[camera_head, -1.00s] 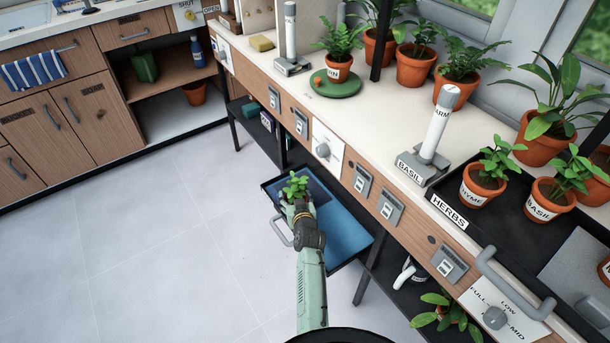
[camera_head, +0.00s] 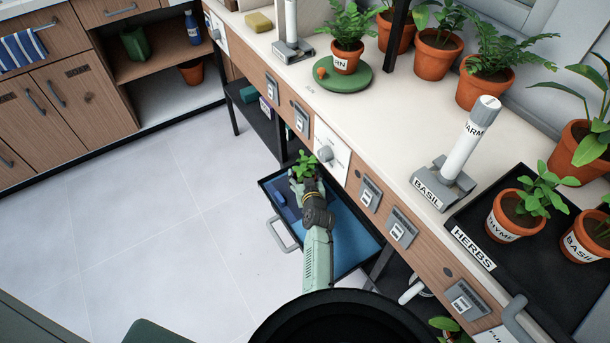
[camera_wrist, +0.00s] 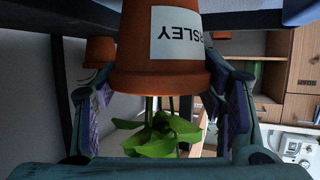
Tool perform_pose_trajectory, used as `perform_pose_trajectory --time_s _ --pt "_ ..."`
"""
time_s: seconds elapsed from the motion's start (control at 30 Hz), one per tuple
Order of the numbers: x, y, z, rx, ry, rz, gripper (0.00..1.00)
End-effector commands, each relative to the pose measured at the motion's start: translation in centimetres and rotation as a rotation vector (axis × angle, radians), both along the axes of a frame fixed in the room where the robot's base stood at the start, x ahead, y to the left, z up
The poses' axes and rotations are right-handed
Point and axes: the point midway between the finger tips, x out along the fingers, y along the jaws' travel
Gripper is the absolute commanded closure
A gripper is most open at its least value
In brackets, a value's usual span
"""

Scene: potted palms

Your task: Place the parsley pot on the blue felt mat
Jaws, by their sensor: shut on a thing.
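The parsley pot (camera_wrist: 150,75) is terracotta with a white label, seen upside down in the wrist view with its green leaves (camera_wrist: 160,138) pointing down the picture. My gripper (camera_wrist: 158,100) has a finger on each side of the pot and is shut on it. In the head view the parsley leaves (camera_head: 304,164) show just past my gripper (camera_head: 300,182), over the far left part of the open drawer; the pot itself is mostly hidden there. A flat blue surface (camera_head: 348,238), which looks like the blue felt mat, lies in the drawer to the right of my gripper.
The black-rimmed drawer has a grey handle (camera_head: 281,236) in front and a small dark blue item (camera_head: 279,197) at its left. The bench edge with switches (camera_head: 370,191) overhangs behind. A herb tray (camera_head: 473,248) stands on the bench at right. The floor at left is clear.

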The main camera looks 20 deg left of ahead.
Motion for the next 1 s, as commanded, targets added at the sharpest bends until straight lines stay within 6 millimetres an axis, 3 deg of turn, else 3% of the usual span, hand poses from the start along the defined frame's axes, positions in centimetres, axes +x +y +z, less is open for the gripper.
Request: perform_pose_trajectory --time_s 0.03,0.43,0.47,0.73,1.0 --pt "-0.25 -0.04 -0.94 0.000 -0.001 0.001 0.68" --pt "-0.31 -0.09 -1.26 0.000 -0.002 0.000 0.68" --pt "-0.33 -0.10 -1.17 0.000 -0.001 0.000 0.35" --pt "-0.32 -0.09 -1.10 0.000 -0.001 0.000 0.17" --pt "-0.32 -0.09 -1.09 0.000 -0.001 0.000 0.16"
